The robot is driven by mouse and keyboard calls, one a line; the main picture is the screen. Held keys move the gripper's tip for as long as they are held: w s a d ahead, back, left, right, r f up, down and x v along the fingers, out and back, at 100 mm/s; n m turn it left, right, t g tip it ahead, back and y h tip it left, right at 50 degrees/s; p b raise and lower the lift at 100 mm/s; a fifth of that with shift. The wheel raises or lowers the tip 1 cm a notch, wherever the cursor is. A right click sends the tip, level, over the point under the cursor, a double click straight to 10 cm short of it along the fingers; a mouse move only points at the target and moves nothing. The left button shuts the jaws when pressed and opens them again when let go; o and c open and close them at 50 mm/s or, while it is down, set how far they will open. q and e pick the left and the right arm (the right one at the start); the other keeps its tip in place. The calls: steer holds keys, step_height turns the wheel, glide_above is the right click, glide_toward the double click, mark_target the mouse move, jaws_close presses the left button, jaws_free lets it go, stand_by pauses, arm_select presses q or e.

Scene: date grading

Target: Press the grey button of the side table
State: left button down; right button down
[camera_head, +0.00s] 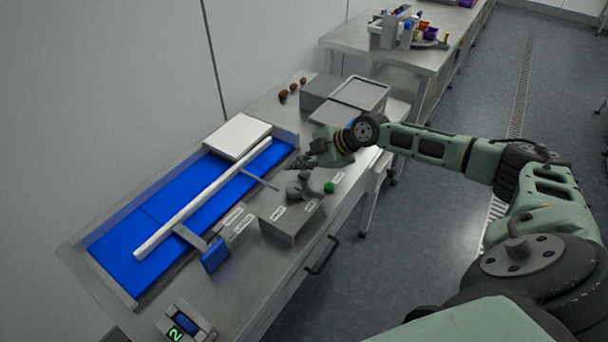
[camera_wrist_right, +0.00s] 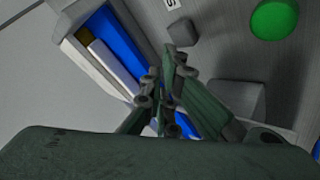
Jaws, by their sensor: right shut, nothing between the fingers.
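My right gripper (camera_head: 296,163) is shut and empty, above the steel table near the end of the blue belt; its closed fingers (camera_wrist_right: 174,62) point away in the right wrist view. A grey rounded piece (camera_head: 299,188) stands on the table just below the gripper in the head view; I cannot tell for certain whether it is the grey button. A green round button (camera_head: 329,187) lies to its right, and shows large at the top right of the wrist view (camera_wrist_right: 274,18). My left gripper is not in view.
The blue belt (camera_head: 165,212) with a long white bar (camera_head: 200,200) runs along the wall. A grey labelled box (camera_head: 291,222) stands at the table's front edge. Grey trays (camera_head: 361,93) and several brown dates (camera_head: 293,87) lie at the back.

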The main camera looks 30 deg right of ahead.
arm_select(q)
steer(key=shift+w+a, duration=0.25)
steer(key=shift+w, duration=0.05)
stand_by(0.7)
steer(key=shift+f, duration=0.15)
arm_select(e)
steer(key=shift+f, duration=0.15)
arm_select(q)
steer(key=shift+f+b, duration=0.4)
steer(key=shift+b, duration=0.2)
arm_select(e)
steer(key=shift+f, duration=0.3)
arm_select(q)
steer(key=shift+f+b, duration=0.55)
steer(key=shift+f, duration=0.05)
arm_select(e)
steer(key=shift+f, duration=0.55)
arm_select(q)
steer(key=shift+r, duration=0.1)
arm_select(e)
steer(key=shift+r, duration=0.1)
arm_select(q)
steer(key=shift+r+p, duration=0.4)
steer(key=shift+p, duration=0.1)
arm_select(e)
steer(key=shift+r, duration=0.85)
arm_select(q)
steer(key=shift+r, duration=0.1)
arm_select(e)
steer(key=shift+r, duration=0.1)
